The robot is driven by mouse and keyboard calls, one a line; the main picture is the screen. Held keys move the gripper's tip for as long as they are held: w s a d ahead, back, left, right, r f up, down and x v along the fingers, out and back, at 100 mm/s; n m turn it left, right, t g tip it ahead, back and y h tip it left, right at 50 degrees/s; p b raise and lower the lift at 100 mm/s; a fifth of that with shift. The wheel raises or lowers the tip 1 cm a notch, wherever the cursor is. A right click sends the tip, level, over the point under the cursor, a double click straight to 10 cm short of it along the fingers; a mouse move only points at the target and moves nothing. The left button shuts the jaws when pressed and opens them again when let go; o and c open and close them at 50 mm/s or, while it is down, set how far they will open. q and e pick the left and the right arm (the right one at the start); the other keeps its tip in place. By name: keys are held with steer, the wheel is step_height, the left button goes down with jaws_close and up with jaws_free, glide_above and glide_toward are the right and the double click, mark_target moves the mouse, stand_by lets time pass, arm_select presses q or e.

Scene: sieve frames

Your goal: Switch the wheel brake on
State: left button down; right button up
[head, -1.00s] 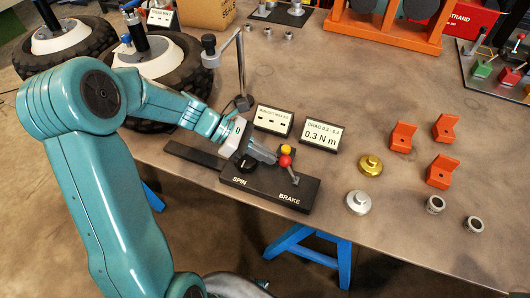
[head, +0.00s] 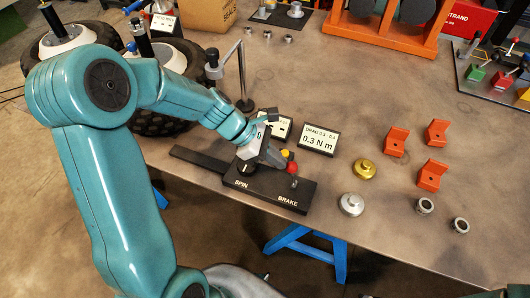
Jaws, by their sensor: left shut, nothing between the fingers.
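The brake lever, with a red ball knob (head: 292,168), stands at the right end of a black control box (head: 305,195) on the bench in the head view. The box is lettered SPIN and BRAKE, with BRAKE printed in front of the lever. A black SPIN knob (head: 246,166) sits at its left, partly covered by my gripper. A yellow ball (head: 285,153) shows just behind the red one. My left gripper (head: 277,161) is shut and empty, its tips just left of the red ball; I cannot tell whether they touch. My right gripper is out of view.
A drag display (head: 319,139) reading 0.3 N m stands behind the box, beside another sign (head: 283,128) partly hidden by my gripper. A gold weight (head: 365,169), a silver weight (head: 352,204) and orange brackets (head: 397,142) lie right. Wheels (head: 180,80) stand at left.

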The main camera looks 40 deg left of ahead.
mark_target(293, 168)
arm_select(q)
steer(key=shift+y, duration=0.6)
steer(key=d+p, duration=0.1)
steer(key=d+r+p, duration=0.1)
steer(key=w+d+p, duration=0.1)
steer(key=shift+d+r, duration=0.35)
steer(key=shift+d+g+p, duration=0.3)
steer(key=shift+d+p, duration=0.05)
steer(key=shift+p, duration=0.15)
steer(key=shift+w+d+f+p, duration=0.2)
steer(key=shift+d, duration=0.45)
steer(key=shift+w+d+f+p, duration=0.15)
steer(key=shift+d, duration=0.45)
